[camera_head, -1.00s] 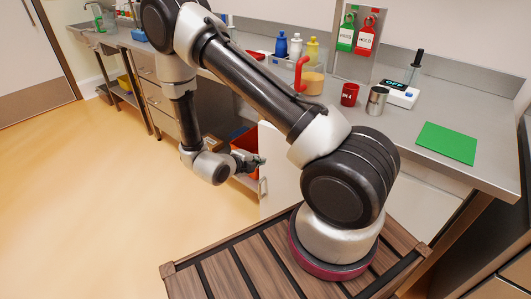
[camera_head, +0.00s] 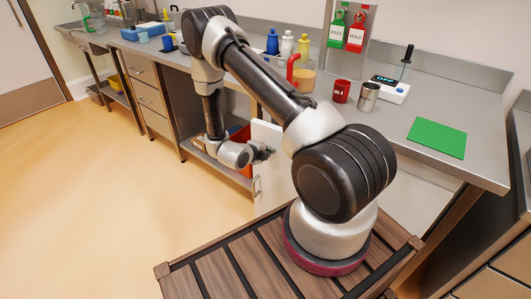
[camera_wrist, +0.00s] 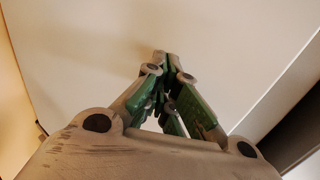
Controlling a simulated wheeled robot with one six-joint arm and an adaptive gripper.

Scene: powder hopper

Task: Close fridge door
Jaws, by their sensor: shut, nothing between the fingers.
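The fridge door (camera_head: 275,177) is a white panel under the counter. It stands swung out from the cabinet front, with a small metal handle (camera_head: 256,186) near its left edge. My gripper (camera_head: 268,151) is at the upper left part of the door in the head view, overlapping its face. In the wrist view, the white door panel (camera_wrist: 80,50) fills most of the picture behind my gripper (camera_wrist: 166,62). The green-padded fingers are shut and empty, with the tips pointing at the panel. I cannot tell whether they touch it.
The steel counter (camera_head: 400,130) above holds a red mug (camera_head: 341,91), a metal cup (camera_head: 368,97), a scale (camera_head: 390,88) and a green mat (camera_head: 437,137). The floor (camera_head: 110,180) at left is clear.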

